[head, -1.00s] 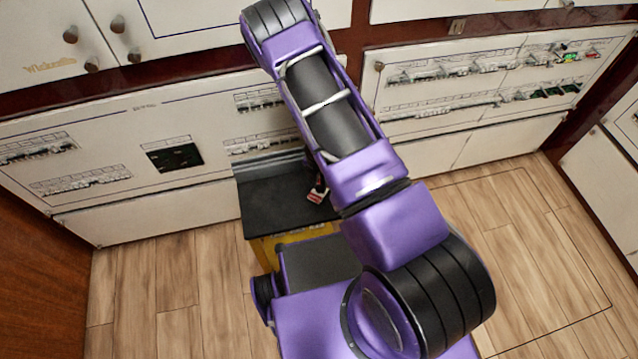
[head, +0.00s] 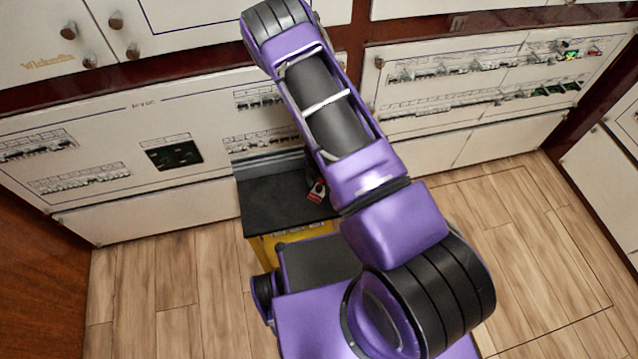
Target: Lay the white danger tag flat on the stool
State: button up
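The white danger tag (head: 317,191), with red and dark marks on it, shows at the lower left edge of my forearm, over the black top of the stool (head: 270,208). The stool has a yellow body below its top. I cannot tell whether the tag touches the top or hangs just above it. My forearm covers the area right of and above the tag. My gripper is hidden behind the arm, so its fingers and any hold on the tag do not show.
Cream breaker panels with switch rows (head: 81,180) stand behind the stool on the left, with another panel (head: 480,90) on the right. The left part of the stool top is bare. Wood floor (head: 160,285) is open to both sides.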

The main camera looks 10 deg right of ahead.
notch_tip(320, 180, up, 17)
jog(key=p, duration=0.4)
jog(key=shift+r, duration=0.2)
jog(key=shift+p, duration=0.3)
